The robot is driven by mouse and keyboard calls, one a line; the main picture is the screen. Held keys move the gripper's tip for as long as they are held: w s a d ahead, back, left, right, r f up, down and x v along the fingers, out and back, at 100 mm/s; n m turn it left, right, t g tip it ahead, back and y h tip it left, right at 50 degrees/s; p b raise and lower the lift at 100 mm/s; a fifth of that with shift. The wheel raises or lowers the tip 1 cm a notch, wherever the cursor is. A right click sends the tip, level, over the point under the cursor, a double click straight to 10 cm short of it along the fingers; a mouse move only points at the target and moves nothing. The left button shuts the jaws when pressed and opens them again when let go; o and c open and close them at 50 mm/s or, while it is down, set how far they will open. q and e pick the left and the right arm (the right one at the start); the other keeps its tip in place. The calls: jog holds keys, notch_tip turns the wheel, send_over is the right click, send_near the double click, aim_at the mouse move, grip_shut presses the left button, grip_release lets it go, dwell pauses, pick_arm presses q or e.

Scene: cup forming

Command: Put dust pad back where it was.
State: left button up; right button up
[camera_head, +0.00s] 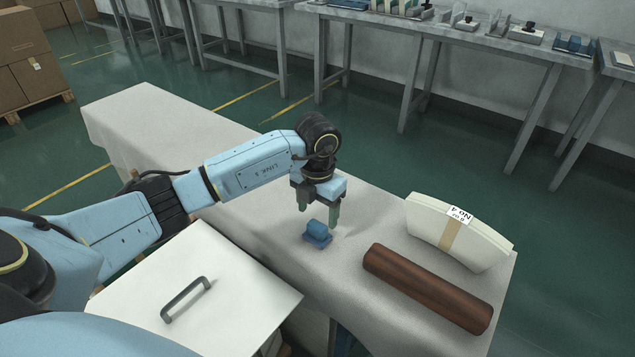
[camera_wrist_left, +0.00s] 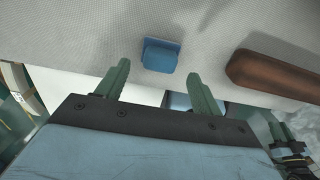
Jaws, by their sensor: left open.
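The dust pad, a small blue block with a raised grip (camera_head: 317,233), sits on the cloth-covered table. It also shows in the left wrist view (camera_wrist_left: 160,55), just beyond the fingertips. My left gripper (camera_head: 318,214) is open and empty, with its green fingers pointing down just above and behind the pad, apart from it. Its two fingers also show in the left wrist view (camera_wrist_left: 158,72). What looks like my right gripper (camera_wrist_left: 286,140) shows small at the lower right of the left wrist view; its jaw state is unclear.
A brown wooden roller (camera_head: 428,287) lies right of the pad. A cream stack of paper cup blanks (camera_head: 478,243) with a paper band stands behind it. A white lidded box (camera_head: 235,285) with a grey handle is in front. The table's left part (camera_head: 150,115) is clear.

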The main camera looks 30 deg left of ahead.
aim_at(318, 224)
pick_arm(q)
notch_tip(318, 224, up, 8)
jog(key=p, duration=0.2)
jog(key=shift+f, duration=0.2)
pick_arm(e)
notch_tip(318, 224, down, 6)
jog(key=d, duration=0.2)
jog(key=shift+s+d, duration=0.25)
jog(key=shift+s, duration=0.05)
